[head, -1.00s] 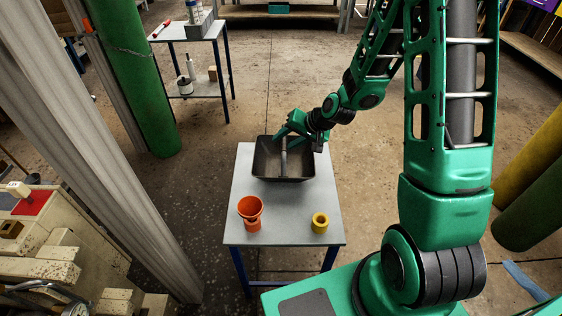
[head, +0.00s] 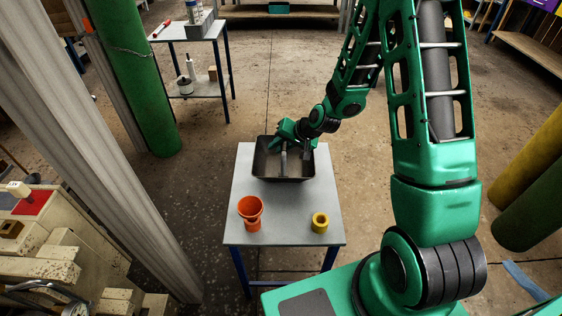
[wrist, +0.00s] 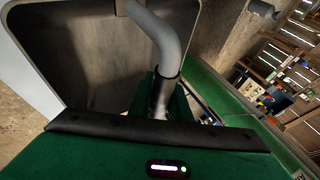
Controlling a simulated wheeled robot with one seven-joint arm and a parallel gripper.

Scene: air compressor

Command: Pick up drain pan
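The drain pan (head: 265,172) is a dark, square, open tray on the far half of the small grey table. A grey bar-like handle (head: 284,160) stands in its middle. In the wrist view the pan (wrist: 85,60) fills the upper left, and the bent grey handle (wrist: 158,40) runs down toward my gripper. My gripper (head: 293,140) is over the pan's far right part, its fingers spread apart, close to the handle's far end. The fingertips are largely hidden, and I cannot tell whether they touch the handle.
An orange cup-like container (head: 250,210) and a yellow ring-shaped part (head: 320,221) stand on the near half of the table (head: 285,228). A green column (head: 130,75) is at left, with a second table (head: 185,32) behind.

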